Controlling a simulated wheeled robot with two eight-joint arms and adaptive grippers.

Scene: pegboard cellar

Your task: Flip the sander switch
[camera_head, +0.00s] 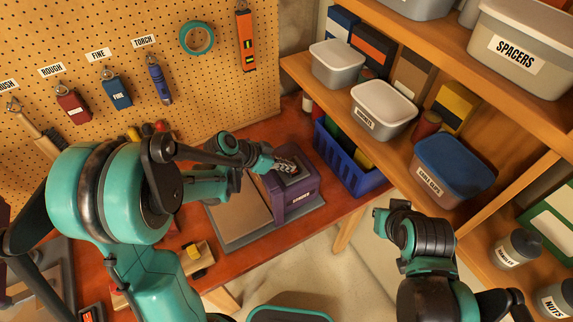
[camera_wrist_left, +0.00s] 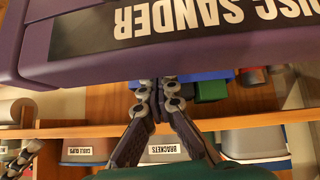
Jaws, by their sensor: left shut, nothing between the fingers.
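The disc sander (camera_head: 299,203) is a purple box on a grey base plate at the right end of the red-brown bench. Its upper side and black label strip, upside down, fill the top of the left wrist view (camera_wrist_left: 70,65). My left gripper (camera_head: 290,167) is over the sander's top in the head view. Its fingers are shut together with nothing between them, and the tips (camera_wrist_left: 157,86) overlap the sander's edge in the left wrist view. I cannot tell whether they touch it. No switch can be made out. My right arm shows at lower right, but its fingers do not.
A blue crate (camera_head: 345,165) stands right behind the sander. Wooden shelves (camera_head: 400,150) with labelled bins, including a brackets bin (camera_head: 383,112), rise at the right. A pegboard (camera_head: 120,30) with hanging tools backs the bench.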

